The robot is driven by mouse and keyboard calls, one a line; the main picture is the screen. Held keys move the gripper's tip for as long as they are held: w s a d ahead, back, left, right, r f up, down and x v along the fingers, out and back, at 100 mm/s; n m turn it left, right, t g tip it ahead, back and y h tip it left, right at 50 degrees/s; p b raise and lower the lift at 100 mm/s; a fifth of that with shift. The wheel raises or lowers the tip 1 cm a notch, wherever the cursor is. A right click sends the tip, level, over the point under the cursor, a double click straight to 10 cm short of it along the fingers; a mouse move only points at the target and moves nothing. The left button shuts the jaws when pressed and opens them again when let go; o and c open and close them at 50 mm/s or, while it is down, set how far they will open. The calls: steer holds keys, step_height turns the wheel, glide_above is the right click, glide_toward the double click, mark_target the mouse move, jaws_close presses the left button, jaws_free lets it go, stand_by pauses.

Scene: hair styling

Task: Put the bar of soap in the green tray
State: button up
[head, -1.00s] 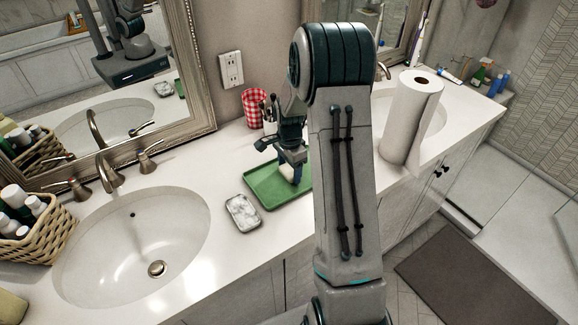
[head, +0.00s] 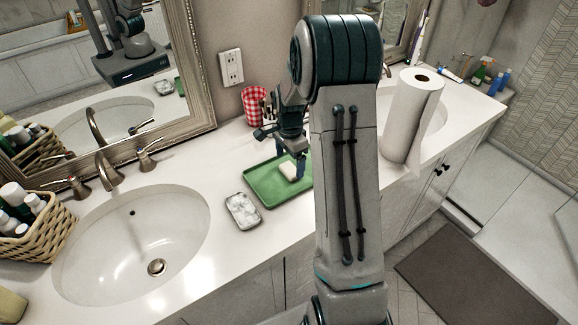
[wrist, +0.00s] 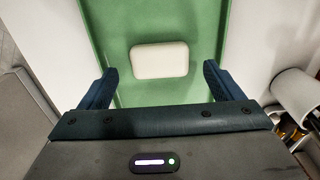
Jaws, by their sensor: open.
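The cream bar of soap (head: 289,171) lies flat in the green tray (head: 262,186) on the counter, near the tray's right part. In the wrist view the soap (wrist: 159,60) rests on the bare green floor of the tray (wrist: 122,20), apart from both fingers. My gripper (head: 290,160) is just above the tray at the soap; in the wrist view my gripper (wrist: 160,82) has its fingers spread wide with nothing between them. My arm hides the tray's right end in the head view.
A marbled soap dish (head: 242,211) sits left of the tray. A red checked cup (head: 254,105) stands behind it, and a paper towel roll (head: 410,120) stands to the right. A sink (head: 130,240) and a wicker basket (head: 38,232) are at left.

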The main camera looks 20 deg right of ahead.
mark_target(290, 169)
step_height(290, 169, up, 9)
steer(key=s+a+r+n+t, duration=0.2)
steer(key=s+a+r+n, duration=0.45)
steer(key=s, duration=0.45)
steer(key=s+a+n+t, duration=0.1)
steer(key=s+a+n, duration=0.3)
steer(key=s+n, duration=0.5)
steer(key=s, duration=0.5)
steer(key=shift+a+r+b, duration=0.15)
steer(key=shift+r+b, duration=0.2)
steer(key=shift+b, duration=0.05)
